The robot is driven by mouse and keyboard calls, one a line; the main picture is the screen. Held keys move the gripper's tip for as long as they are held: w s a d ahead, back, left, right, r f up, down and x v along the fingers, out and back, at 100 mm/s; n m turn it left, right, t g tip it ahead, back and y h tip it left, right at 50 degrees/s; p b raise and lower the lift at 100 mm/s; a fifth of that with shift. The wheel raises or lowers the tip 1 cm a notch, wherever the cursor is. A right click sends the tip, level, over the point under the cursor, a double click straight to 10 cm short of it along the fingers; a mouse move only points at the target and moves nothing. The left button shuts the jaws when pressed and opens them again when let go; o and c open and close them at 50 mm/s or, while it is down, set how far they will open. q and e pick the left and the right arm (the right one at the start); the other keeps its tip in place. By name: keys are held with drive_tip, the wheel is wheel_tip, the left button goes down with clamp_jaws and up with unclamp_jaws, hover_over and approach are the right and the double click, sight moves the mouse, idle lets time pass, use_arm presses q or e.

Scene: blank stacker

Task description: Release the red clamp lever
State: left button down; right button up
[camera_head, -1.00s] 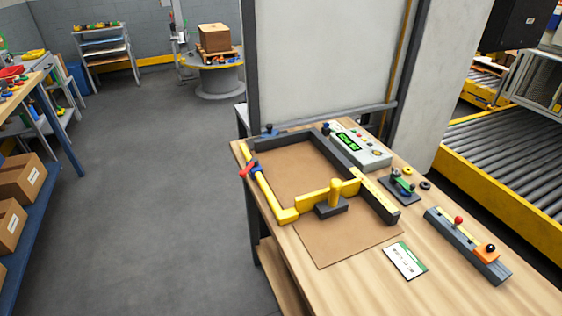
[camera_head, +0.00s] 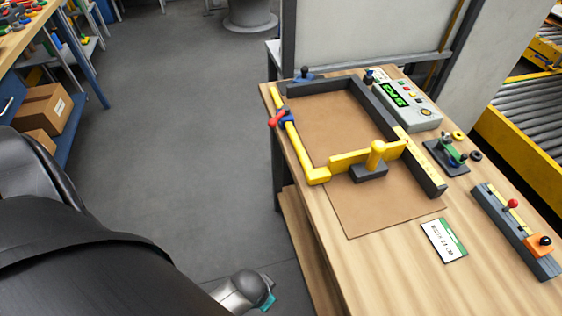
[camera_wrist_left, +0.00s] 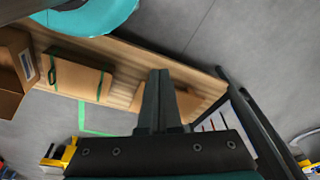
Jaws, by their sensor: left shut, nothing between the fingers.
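The red clamp lever (camera_head: 277,119) sits on the left yellow bar (camera_head: 292,140) of a fixture on the wooden bench. A small blue part shows beside it. The lever sticks out to the left over the bench edge, and no gripper touches it. My left gripper (camera_wrist_left: 158,82) is shut and empty in the left wrist view, over a wooden shelf and grey floor, away from the lever. In the head view my left arm comes in low at the left, and its fingers are not clear. The lever is not identifiable in the wrist view. My right gripper is not seen.
The fixture has dark rails (camera_head: 375,100) and a yellow stop with a knob (camera_head: 377,152) on a brown board. A control box (camera_head: 405,103), a card (camera_head: 444,240) and a rail with red and black knobs (camera_head: 515,230) lie right. Open floor lies left of the bench.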

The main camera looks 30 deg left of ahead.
use_arm(q)
drive_tip(key=w+a+r+t+y+b, duration=0.1)
drive_tip(key=w+a+r, duration=0.15)
drive_tip(key=r, duration=0.65)
drive_tip(key=w+a+r+t+y+b, duration=0.1)
drive_tip(key=w+r, duration=0.3)
drive_tip(key=r, duration=0.5)
drive_tip(key=w+a+r+t+y, duration=0.5)
drive_tip(key=w+a+r+y, duration=0.1)
drive_tip(key=w+a, duration=0.25)
drive_tip(key=w+d+r+m+t+h, duration=0.2)
drive_tip(key=w+d+m+t, duration=0.1)
drive_tip(key=w+m+t, duration=0.4)
drive_tip(key=shift+w+r+m, duration=0.2)
drive_tip(key=shift+m, duration=1.2)
